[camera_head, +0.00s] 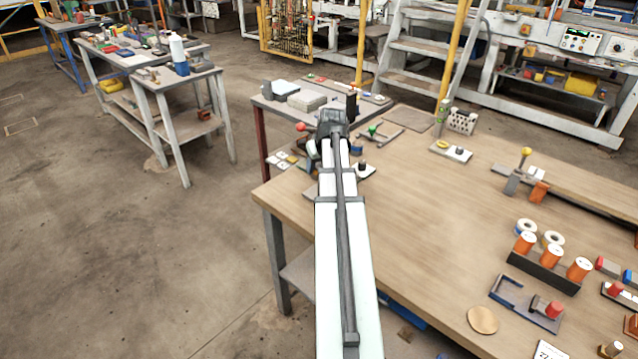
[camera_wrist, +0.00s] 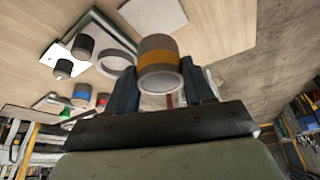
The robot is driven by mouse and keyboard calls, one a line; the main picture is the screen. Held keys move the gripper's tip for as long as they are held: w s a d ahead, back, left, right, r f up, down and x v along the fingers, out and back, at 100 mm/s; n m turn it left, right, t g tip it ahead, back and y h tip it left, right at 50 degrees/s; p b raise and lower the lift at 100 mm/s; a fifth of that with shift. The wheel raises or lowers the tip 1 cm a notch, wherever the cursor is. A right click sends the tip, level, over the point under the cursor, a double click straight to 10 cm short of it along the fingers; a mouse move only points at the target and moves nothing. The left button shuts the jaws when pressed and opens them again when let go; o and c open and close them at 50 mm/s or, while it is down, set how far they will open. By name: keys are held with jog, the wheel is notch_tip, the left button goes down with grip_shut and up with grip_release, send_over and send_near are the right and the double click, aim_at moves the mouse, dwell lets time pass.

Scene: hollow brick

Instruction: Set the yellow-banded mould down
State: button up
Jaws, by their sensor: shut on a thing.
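The yellow-banded mould (camera_wrist: 158,48) is a short grey-brown cylinder with an orange-yellow band and a pale, hollow-looking rim facing the wrist camera. My gripper (camera_wrist: 163,78) is shut on it, with one dark blue finger on each side. The mould lies against pale wood in the wrist view; I cannot tell whether it touches the surface. In the head view my arm reaches to the far left corner of the wooden table (camera_head: 450,215). The mould and fingertips are hidden there behind my arm.
In the wrist view, a white plate (camera_wrist: 103,24) with dark cylinders, a pale ring (camera_wrist: 115,62) and a blue-banded cylinder (camera_wrist: 82,91) lie left of the mould. A white block (camera_wrist: 150,15) is beyond it. The table edge and floor (camera_wrist: 272,45) are at right.

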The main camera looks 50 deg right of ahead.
jog(key=shift+f, duration=3.25)
jog(key=shift+f, duration=0.1)
jog(key=o, duration=1.4)
jog(key=v, duration=1.2)
